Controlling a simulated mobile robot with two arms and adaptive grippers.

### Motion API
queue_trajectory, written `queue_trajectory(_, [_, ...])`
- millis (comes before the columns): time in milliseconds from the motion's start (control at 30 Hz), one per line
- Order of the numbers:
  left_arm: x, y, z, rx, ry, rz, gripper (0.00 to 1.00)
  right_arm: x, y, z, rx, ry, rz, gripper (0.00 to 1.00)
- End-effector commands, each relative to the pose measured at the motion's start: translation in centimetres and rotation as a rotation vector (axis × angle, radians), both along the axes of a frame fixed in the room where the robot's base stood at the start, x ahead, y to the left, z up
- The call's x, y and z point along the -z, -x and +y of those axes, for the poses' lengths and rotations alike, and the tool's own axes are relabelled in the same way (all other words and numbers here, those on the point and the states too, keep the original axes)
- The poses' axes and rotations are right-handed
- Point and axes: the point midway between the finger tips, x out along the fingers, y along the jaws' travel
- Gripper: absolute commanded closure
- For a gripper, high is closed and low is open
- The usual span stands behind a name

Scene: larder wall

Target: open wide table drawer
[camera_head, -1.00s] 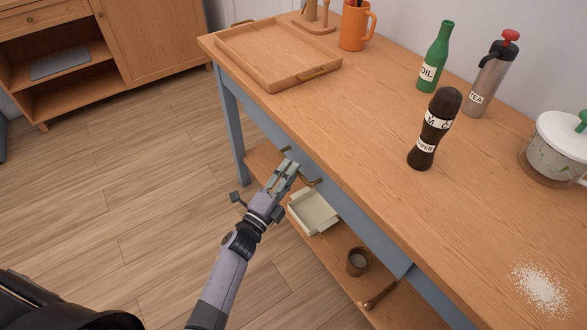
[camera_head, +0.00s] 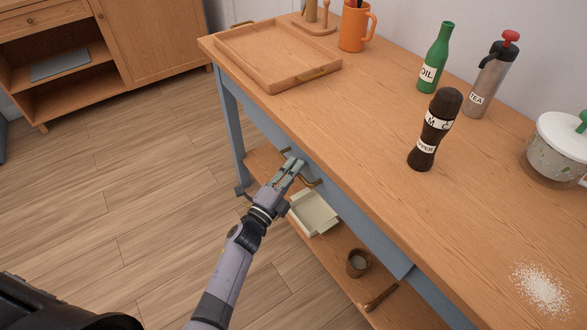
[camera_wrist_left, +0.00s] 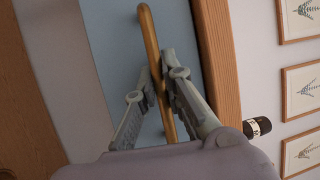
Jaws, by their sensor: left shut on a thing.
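The wide table (camera_head: 330,150) has a wooden top and a blue-grey front. Its drawer front (camera_wrist_left: 110,40) is blue-grey and looks flush with the table in the head view. A brass bar handle (camera_wrist_left: 150,30) crosses the drawer front in the left wrist view; its right end (camera_head: 314,183) shows in the head view. My left gripper (camera_head: 292,166) is at the drawer front. In the left wrist view its two fingers (camera_wrist_left: 160,75) are on either side of the bar and shut on it. My right gripper is not in view.
A wooden tray (camera_head: 262,60), orange mug (camera_head: 353,30), green oil bottle (camera_head: 436,60), tea flask (camera_head: 488,82), pepper mill (camera_head: 432,135) and lidded pot (camera_head: 555,150) stand on the tabletop. A cream box (camera_head: 314,212) and brown cup (camera_head: 358,262) are on the lower shelf. The floor in front is clear.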

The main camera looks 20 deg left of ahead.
Motion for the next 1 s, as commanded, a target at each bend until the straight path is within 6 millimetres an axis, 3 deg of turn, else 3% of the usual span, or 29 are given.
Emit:
queue_trajectory(733, [0.1,0.2,0.1,0.000,0.002,0.003,1.00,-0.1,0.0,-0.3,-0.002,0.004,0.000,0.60])
queue_trajectory(1000, [0.1,2.7,2.1,-0.001,-0.002,0.007,1.00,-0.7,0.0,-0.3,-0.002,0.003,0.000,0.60])
